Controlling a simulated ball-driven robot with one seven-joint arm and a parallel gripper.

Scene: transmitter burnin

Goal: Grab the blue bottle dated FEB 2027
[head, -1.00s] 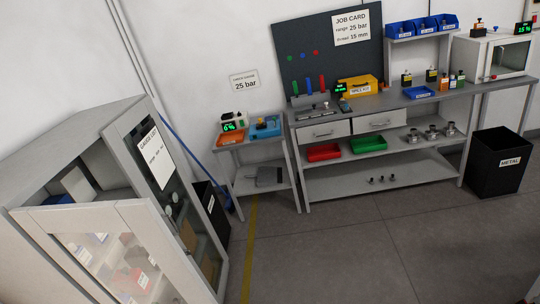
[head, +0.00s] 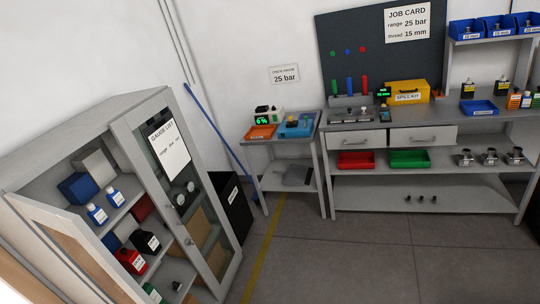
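Two small blue bottles with white labels and caps stand side by side on the upper shelf of the grey cabinet: a left one (head: 97,214) and a right one (head: 115,196). Their label print is too small to read, so I cannot tell which is dated FEB 2027. The cabinet's left door (head: 75,240) stands open. Its other glass door (head: 178,190), with a gauge list on it, appears shut. My gripper is not in view.
Boxes stand behind the bottles; a red bottle (head: 131,261) and a black bottle (head: 147,242) stand on the shelf below. A black bin (head: 232,205) is right of the cabinet. A small table (head: 277,151) and workbench (head: 432,160) line the wall. The floor (head: 350,255) is clear.

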